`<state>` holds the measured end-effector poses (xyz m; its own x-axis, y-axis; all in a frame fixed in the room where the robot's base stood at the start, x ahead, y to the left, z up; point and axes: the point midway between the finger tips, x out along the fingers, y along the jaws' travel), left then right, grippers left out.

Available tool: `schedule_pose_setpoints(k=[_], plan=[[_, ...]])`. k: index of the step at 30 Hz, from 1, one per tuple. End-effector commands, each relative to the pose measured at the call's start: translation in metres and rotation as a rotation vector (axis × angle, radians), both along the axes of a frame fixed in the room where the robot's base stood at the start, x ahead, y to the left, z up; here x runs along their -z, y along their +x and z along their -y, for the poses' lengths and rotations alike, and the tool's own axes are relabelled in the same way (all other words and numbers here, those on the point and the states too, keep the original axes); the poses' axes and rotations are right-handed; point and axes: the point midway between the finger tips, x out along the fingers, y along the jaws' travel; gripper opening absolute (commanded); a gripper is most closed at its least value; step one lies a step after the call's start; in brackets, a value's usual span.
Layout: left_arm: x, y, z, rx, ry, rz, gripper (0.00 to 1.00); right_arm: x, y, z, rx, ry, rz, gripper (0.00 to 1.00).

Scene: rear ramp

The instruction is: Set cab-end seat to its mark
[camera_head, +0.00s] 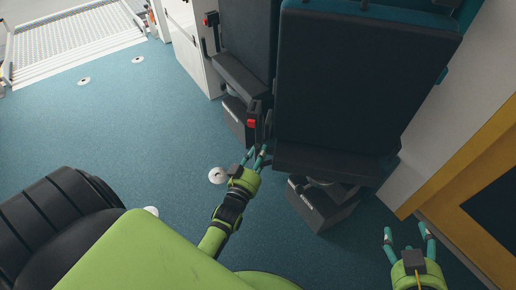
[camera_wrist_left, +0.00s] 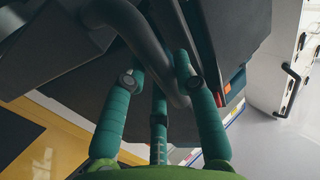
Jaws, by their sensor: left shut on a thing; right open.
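The nearer dark folding seat (camera_head: 365,85), farther from the ramp, stands upright at upper right on a dark base (camera_head: 322,203). A second dark seat (camera_head: 240,45) stands just behind it. My left gripper (camera_head: 260,155) is at the lower left edge of the nearer seat. In the left wrist view its teal fingers (camera_wrist_left: 160,75) are shut around a curved dark grey bar (camera_wrist_left: 152,42) by the seat. My right gripper (camera_head: 407,238) is open and empty, right of the seat base. Which floor mark belongs to the seat, I cannot tell.
White round floor discs lie left of my left gripper (camera_head: 217,175) and near the ramp (camera_head: 84,80). The metal ramp (camera_head: 75,42) is at upper left. The blue floor at left is open.

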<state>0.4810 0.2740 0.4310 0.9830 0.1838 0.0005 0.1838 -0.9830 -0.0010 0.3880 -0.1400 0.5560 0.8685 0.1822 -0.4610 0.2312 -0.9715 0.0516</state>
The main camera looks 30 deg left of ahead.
Motion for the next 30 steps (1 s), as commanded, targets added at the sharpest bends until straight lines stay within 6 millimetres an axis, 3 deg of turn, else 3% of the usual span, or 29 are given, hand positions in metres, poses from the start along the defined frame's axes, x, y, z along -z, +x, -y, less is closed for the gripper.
schedule_pose_setpoints(k=[3,4,6,19,30], plan=[[0.0,0.001,0.004,0.006,-0.002,-0.001,0.0,0.0,0.0,0.0,0.0,0.0,0.0,0.63],[0.0,0.001,0.004,0.006,-0.002,-0.001,0.33,0.0,0.0,0.0,0.0,0.0,0.001,0.63],[0.0,0.002,0.004,0.006,-0.003,0.0,0.54,0.0,0.0,0.0,0.0,0.0,0.001,0.63],[0.001,-0.008,0.003,0.002,-0.001,-0.001,0.54,-0.001,0.0,0.0,0.0,0.001,0.004,0.63],[0.001,-0.08,0.017,0.003,-0.003,-0.002,0.54,0.0,0.0,0.0,0.0,0.001,0.003,0.63]])
